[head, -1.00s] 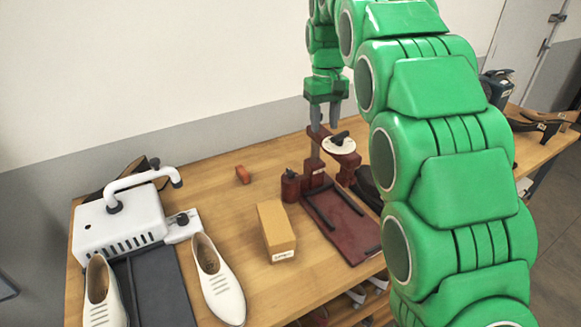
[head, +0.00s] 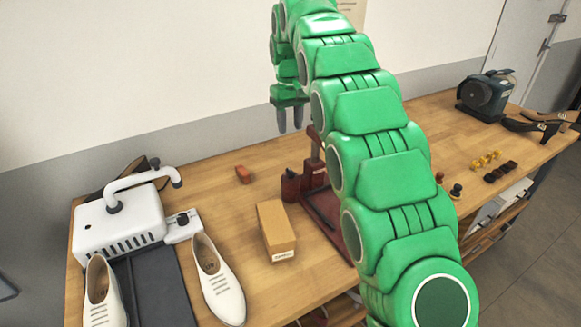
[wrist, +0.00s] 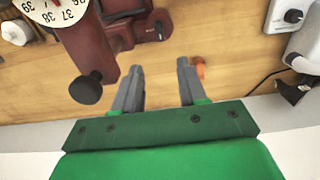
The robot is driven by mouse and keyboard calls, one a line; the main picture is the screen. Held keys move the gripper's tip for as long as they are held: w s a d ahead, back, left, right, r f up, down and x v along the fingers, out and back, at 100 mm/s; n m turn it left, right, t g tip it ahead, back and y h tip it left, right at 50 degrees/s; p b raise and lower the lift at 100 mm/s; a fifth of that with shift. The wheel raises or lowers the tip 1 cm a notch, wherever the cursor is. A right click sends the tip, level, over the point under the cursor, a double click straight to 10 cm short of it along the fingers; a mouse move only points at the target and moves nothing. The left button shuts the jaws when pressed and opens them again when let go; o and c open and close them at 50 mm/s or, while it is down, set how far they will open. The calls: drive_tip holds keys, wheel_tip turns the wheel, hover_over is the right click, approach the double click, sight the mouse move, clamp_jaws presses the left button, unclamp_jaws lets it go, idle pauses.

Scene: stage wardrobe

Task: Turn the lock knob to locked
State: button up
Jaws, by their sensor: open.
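The dark red stand (head: 301,186) is mostly hidden behind my arm in the head view. In the wrist view, the stand (wrist: 95,40) shows a white numbered dial (wrist: 55,8), a round black knob (wrist: 86,90) and a small black knob (wrist: 160,30) on a red block. The white machine (head: 120,222) has another black knob (head: 183,219), which also shows in the wrist view (wrist: 293,16). I cannot tell which is the lock knob. My gripper (head: 290,130) is open and empty above the back of the table; its fingers (wrist: 158,68) touch nothing.
A white shoe (head: 217,278) is at the front left. A dark grinder-like machine (head: 485,96) stands at the far right.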

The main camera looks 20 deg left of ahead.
sight(290, 170)
drive_tip(key=shift+f, duration=7.75)
clamp_jaws()
